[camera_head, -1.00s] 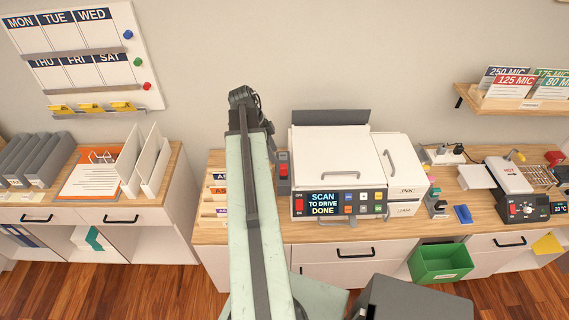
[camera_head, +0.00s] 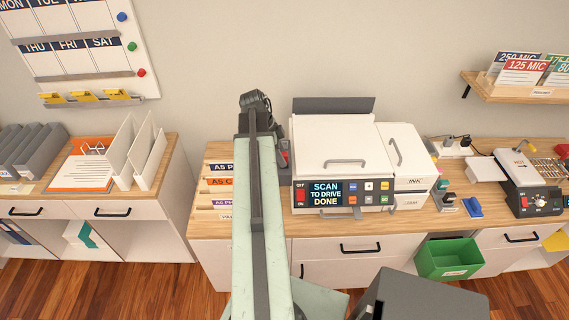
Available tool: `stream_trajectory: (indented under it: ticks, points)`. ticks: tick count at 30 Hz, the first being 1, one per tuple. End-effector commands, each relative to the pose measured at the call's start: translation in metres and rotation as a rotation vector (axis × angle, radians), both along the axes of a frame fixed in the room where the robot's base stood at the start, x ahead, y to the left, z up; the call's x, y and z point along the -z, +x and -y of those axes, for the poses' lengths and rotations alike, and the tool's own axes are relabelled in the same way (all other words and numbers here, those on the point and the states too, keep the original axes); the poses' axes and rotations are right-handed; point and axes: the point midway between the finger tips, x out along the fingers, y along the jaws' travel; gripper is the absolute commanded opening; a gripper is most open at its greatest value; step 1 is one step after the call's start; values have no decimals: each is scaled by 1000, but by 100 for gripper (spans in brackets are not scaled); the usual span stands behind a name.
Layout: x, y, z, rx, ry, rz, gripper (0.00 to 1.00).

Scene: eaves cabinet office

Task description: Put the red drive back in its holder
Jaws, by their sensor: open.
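My arm rises through the middle of the view to a dark wrist part above the counter. My gripper's fingers do not show; the arm hides that area. A small dark unit with a red part (camera_head: 284,158) stands just left of the scanner, partly covered by my arm. I cannot tell whether the red part is the drive. The white scanner (camera_head: 342,150) has its lid shut, and its panel (camera_head: 327,194) reads "SCAN TO DRIVE DONE". I cannot make out a drive holder for certain.
A file rack with labelled dividers (camera_head: 219,181) stands left of my arm. Right of the scanner are a small stand (camera_head: 446,203), a blue item (camera_head: 474,207) and a laminator (camera_head: 524,183). A green bin (camera_head: 449,259) sits below. A wall shelf (camera_head: 515,88) hangs at the right.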

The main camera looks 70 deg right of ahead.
Motion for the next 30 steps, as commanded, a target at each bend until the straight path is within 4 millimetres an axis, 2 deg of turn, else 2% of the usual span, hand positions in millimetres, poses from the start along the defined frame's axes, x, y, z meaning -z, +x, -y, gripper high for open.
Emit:
stream_trajectory:
  ticks: [4, 5, 9, 10, 30]
  points:
    - [-1, 0, 0, 0, 0, 0, 44]
    - [-1, 0, 0, 0, 0, 0, 41]
    - [-1, 0, 0, 0, 0, 0, 2]
    - [-1, 0, 0, 0, 0, 0, 0]
    - [-9, -1, 0, 1, 1, 0, 0]
